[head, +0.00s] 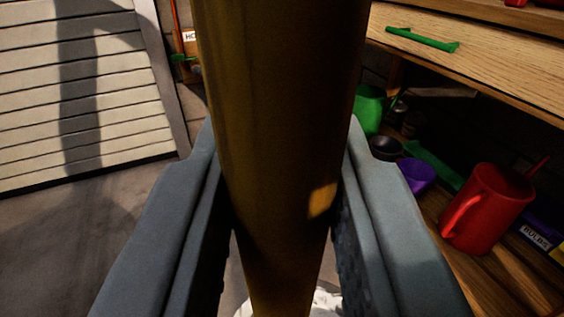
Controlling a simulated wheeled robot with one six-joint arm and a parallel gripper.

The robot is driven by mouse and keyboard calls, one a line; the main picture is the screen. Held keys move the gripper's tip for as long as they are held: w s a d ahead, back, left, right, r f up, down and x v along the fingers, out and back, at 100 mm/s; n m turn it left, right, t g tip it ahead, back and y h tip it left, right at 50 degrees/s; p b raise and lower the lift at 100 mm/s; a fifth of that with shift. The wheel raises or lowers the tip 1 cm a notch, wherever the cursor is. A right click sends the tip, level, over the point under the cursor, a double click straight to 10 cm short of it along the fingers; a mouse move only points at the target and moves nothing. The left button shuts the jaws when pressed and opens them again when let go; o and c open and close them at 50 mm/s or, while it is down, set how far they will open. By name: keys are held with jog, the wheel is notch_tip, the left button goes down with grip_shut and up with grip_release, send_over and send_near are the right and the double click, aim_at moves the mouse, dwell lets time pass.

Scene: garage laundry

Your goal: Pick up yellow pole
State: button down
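The yellow pole (283,130) fills the middle of the head view from the top edge to the bottom. It looks dark golden brown in shadow, with a small bright patch of light low on its right side. It narrows toward the bottom. My gripper (283,190) has one grey-blue finger on each side of the pole. Both fingers appear to press against its sides, so it looks shut on the pole. The pole hides the inner fingertips, and its ends are out of view or hidden.
A wooden bench with a drawer and green handle (422,39) is at right. Its lower shelf holds a red watering can (487,208), a purple cup (417,175) and a dark bowl (385,148). A pale slatted panel (75,95) stands at left. Bare floor (60,255) lies lower left.

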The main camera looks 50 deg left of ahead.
jog(key=shift+r, duration=0.55)
notch_tip(320, 180, up, 4)
jog(key=shift+f, duration=0.1)
dwell(0.3)
jog(key=shift+w+d, duration=0.1)
